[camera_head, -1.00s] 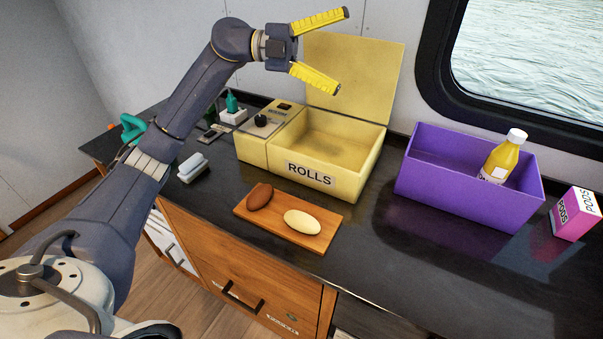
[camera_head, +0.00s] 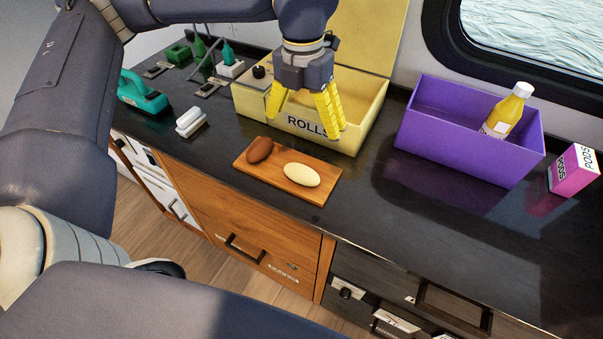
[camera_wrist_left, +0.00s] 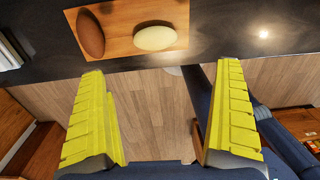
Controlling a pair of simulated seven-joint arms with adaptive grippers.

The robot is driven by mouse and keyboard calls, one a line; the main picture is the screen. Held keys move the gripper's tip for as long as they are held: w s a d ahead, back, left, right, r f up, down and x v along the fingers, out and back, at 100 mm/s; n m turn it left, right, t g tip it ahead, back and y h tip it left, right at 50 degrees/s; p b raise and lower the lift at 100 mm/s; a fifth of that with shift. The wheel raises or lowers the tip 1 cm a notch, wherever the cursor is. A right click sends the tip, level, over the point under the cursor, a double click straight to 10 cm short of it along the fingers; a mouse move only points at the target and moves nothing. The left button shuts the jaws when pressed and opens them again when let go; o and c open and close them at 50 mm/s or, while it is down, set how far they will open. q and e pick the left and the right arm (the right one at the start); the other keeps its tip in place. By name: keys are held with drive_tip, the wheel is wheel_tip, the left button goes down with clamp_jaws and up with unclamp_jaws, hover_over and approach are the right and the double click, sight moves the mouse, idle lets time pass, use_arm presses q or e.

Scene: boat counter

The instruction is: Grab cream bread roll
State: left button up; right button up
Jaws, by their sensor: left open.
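The cream bread roll (camera_head: 301,175) lies on the right part of a wooden board (camera_head: 272,186) on the dark counter. A brown roll (camera_head: 260,149) lies beside it to the left. My left gripper (camera_head: 304,126) is open and empty, pointing down above and behind the board, in front of the yellow rolls box. In the left wrist view the cream roll (camera_wrist_left: 155,38) and brown roll (camera_wrist_left: 90,33) show at the top, beyond the open yellow fingers (camera_wrist_left: 163,85). My right gripper is not in view.
The open yellow rolls box (camera_head: 357,133) stands behind the board. A purple bin (camera_head: 448,148) holding a yellow bottle (camera_head: 507,112) and a pink pods box (camera_head: 574,171) stand to the right. A white brush-like item (camera_head: 190,122) lies left. The counter right of the board is clear.

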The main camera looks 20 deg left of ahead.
sight(302, 169)
use_arm(q)
drive_tip(key=f, duration=1.7)
drive_tip(key=shift+s+a+f, duration=0.1)
drive_tip(key=shift+a+f, duration=0.15)
drive_tip(key=shift+f, duration=0.05)
drive_tip(key=c, duration=0.9)
drive_tip(key=shift+c, duration=0.2)
drive_tip(key=shift+r, duration=0.2)
